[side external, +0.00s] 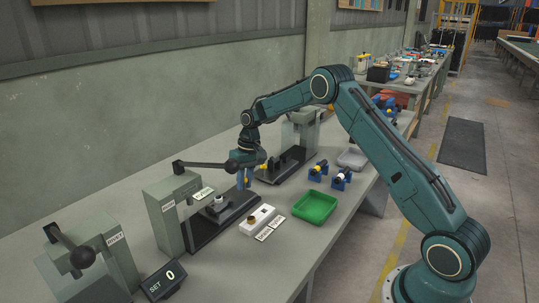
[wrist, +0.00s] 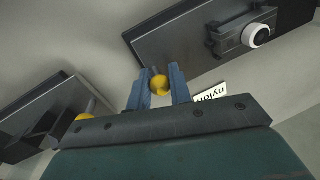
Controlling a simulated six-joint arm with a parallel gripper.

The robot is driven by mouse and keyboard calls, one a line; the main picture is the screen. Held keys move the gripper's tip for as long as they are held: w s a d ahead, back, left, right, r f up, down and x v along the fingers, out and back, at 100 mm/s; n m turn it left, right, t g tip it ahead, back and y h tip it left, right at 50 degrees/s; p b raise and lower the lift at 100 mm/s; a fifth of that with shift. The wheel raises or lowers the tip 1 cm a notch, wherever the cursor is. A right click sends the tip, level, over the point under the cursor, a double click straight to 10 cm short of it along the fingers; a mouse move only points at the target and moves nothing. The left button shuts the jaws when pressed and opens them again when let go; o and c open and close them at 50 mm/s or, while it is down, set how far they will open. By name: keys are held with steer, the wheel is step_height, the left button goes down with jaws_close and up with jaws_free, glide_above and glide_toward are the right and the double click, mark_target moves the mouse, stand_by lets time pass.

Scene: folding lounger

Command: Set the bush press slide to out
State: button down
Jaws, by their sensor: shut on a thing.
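The bush press (side external: 166,215) is a grey-green frame with a black lever on top. Its long black base (side external: 208,236) runs out from the frame, with a fixture holding a pale ring (side external: 219,199) on it. In the wrist view the black base (wrist: 185,48) carries the same white-ringed fixture (wrist: 258,35). My gripper (side external: 245,184) is low over the base's outer end. In the wrist view its blue fingers (wrist: 160,88) are shut on a yellow knob (wrist: 159,85) at the base's end. The fingers hide this knob in the side view.
A second press (side external: 302,130) stands behind, its yellow knob (side external: 262,167) close to my gripper. A white block (side external: 255,221), label cards (side external: 270,227), a green tray (side external: 315,208), and blue stands (side external: 341,180) lie to the right. A rivet press (side external: 120,255) and a "SET 0" display (side external: 164,280) stand at front left.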

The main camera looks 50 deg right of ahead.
steer(key=shift+d, duration=1.95)
steer(key=c, duration=1.3)
jaws_free()
steer(key=shift+a+r, duration=0.1)
